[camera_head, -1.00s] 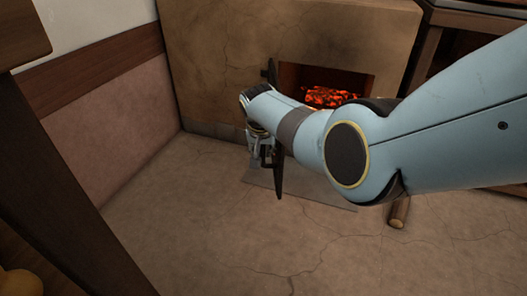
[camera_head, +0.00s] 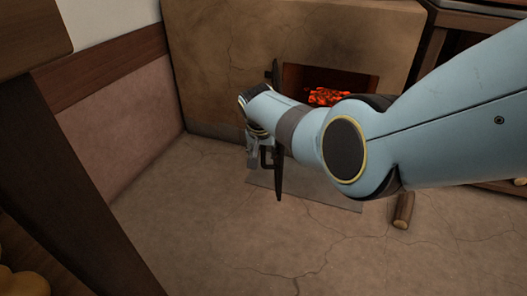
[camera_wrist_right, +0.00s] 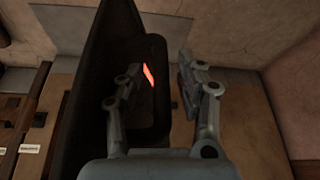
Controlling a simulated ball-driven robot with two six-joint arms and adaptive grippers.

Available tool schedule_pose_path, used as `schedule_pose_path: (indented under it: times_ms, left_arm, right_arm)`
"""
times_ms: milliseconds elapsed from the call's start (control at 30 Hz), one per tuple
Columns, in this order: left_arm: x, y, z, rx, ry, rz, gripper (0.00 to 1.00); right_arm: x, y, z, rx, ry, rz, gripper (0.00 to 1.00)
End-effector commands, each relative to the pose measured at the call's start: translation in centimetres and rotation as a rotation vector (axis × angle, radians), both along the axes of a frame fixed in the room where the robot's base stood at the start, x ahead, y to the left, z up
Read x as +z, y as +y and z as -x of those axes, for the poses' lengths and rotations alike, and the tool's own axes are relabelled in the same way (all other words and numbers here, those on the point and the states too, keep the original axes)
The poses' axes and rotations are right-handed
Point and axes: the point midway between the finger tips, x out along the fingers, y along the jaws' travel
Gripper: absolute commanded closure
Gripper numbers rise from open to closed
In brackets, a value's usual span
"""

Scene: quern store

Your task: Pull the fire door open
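The fire door (camera_head: 279,182) is a dark plate, seen nearly edge-on in the head view. It stands swung out from the hearth front, with the fire opening (camera_head: 300,76) and its glowing embers (camera_head: 328,97) uncovered to the right. In the right wrist view the door (camera_wrist_right: 88,75) fills the left and middle. My right gripper (camera_head: 252,154) is just left of the door, near a dark handle-like piece (camera_head: 267,157). My left gripper is out of view.
A pale hearth plate (camera_head: 325,196) lies on the floor before the fireplace (camera_head: 215,65). A short log (camera_head: 403,211) lies right of it. A pinkish wall (camera_head: 120,125) bounds the left. Dark timber (camera_head: 70,190) stands at the near left. The front floor is clear.

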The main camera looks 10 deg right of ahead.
Motion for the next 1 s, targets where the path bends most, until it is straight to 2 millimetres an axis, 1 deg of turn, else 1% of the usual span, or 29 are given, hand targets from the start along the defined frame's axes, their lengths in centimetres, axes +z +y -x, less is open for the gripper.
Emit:
schedule_pose_path:
  times_ms: [133,267,600,700,833,1000]
  left_arm:
    - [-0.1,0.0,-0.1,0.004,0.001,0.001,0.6]
    - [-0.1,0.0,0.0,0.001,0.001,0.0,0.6]
    - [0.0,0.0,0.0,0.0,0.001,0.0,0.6]
    - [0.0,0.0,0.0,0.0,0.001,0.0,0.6]
    - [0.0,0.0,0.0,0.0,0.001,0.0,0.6]
    - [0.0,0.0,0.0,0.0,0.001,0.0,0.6]
  right_arm:
    - [0.2,0.1,0.1,0.0,0.0,0.0,0.62]
    - [1.0,0.3,0.4,0.0,-0.001,0.0,0.62]
    - [5.3,0.9,2.0,0.0,-0.003,-0.001,0.62]
    - [6.2,1.1,2.4,0.0,0.0,-0.001,0.62]
    - [6.8,1.1,2.6,0.0,0.0,0.0,0.62]
    - [6.9,1.1,2.6,0.0,0.0,0.0,0.62]
